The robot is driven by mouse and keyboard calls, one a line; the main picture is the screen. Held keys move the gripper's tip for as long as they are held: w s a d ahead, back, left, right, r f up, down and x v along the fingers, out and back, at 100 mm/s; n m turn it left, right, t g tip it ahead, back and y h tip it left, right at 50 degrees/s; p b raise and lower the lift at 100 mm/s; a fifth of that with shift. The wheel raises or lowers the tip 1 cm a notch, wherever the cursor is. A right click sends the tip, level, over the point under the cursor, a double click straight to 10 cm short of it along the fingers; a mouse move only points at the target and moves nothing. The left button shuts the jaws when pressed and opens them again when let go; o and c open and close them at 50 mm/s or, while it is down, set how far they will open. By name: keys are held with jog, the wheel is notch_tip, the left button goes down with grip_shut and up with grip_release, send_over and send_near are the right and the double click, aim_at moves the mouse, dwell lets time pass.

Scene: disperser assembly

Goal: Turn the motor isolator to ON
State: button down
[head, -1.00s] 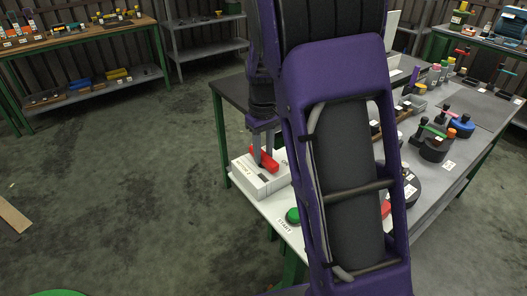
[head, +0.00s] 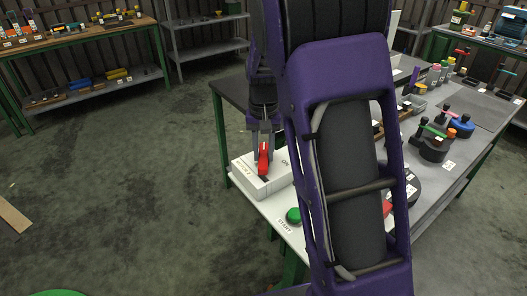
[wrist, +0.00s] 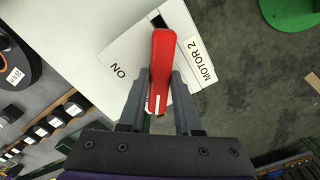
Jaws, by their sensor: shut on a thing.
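The motor isolator is a white box (head: 246,184) on the front-left corner of the grey table, with a red handle (head: 264,160) on top. My gripper (head: 263,152) is on the handle from above, with a finger on each side. In the wrist view, my gripper (wrist: 160,98) is shut on the red handle (wrist: 161,55), which runs up the picture between the fingers. The ON label (wrist: 119,71) is left of the handle, and the MOTOR 2 label (wrist: 202,62) is to its right. The handle hides part of the box top.
A green START button (head: 293,215) sits on the table just in front of the isolator. Parts with coloured handles (head: 434,145) stand farther right. My arm hides the table's middle.

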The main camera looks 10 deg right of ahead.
aim_at(264, 155)
jog(key=m, duration=0.5)
jog(key=shift+m, duration=0.3)
jog(key=m, duration=0.4)
jog(key=shift+m, duration=0.4)
jog(key=c, duration=0.6)
grip_release()
jog(key=shift+r, duration=0.15)
notch_tip(264, 155, up, 17)
